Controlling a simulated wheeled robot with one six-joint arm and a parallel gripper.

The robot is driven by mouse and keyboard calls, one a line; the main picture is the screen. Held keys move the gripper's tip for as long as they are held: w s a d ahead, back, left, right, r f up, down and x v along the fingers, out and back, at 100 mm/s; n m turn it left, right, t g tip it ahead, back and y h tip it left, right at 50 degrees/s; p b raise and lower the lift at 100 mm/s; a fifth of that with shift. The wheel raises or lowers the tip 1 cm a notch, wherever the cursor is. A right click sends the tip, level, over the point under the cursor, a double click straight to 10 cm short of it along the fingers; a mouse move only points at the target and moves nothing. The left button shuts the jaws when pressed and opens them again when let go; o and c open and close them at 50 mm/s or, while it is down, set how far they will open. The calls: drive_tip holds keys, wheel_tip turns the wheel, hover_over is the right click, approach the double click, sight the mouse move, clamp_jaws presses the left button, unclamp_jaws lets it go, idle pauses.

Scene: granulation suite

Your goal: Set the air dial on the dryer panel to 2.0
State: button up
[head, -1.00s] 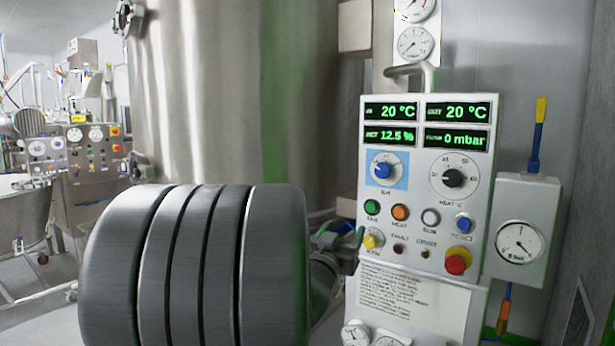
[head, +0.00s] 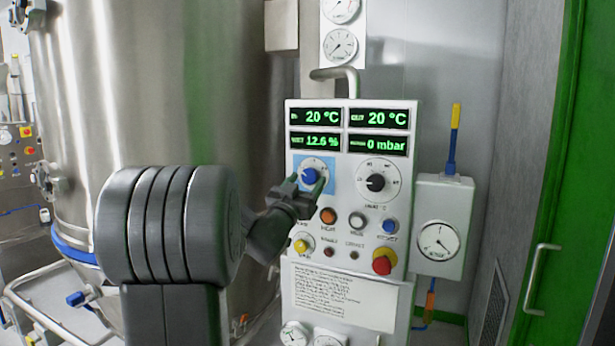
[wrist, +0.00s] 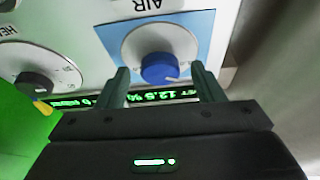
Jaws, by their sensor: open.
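The dryer panel (head: 275,115) is a white upright box with green readouts, knobs and buttons. The air dial (head: 309,176) is a blue knob on a light blue patch at the panel's left; the wrist view shows it upside down as a blue knob (wrist: 160,68) with a pale pointer mark, under the label AIR. My gripper (head: 305,186) is in front of the air dial, at the end of my grey arm. In the wrist view my gripper (wrist: 157,82) is open, one finger on each side of the knob, with gaps visible. I cannot read the dial's exact setting.
A black-knobbed heat dial (head: 376,183) sits right of the air dial. Buttons and a red emergency stop (head: 382,262) lie below. A gauge box (head: 440,235) hangs at right. A large steel vessel (head: 160,90) stands left. A green door frame (head: 560,150) is far right.

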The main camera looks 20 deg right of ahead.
drive_tip(key=shift+x, duration=0.8)
drive_tip(key=c, duration=1)
drive_tip(key=shift+o, duration=0.2)
drive_tip(key=shift+m, duration=0.5)
drive_tip(key=m+g+h, duration=0.1)
drive_tip(key=m+g, duration=0.1)
drive_tip(key=m, duration=0.2)
drive_tip(key=m+g, duration=0.1)
drive_tip(key=m, duration=0.2)
drive_tip(key=shift+w+a+r+m+g+h, duration=0.1)
drive_tip(key=shift+w+a+m+g+h, duration=0.05)
drive_tip(key=shift+m+g+h, duration=0.25)
drive_tip(key=m+g+p, duration=0.1)
drive_tip(key=m, duration=0.2)
drive_tip(key=m+g+p, duration=0.1)
drive_tip(key=m+g, duration=0.1)
drive_tip(key=m, duration=0.2)
drive_tip(key=shift+p, duration=0.3)
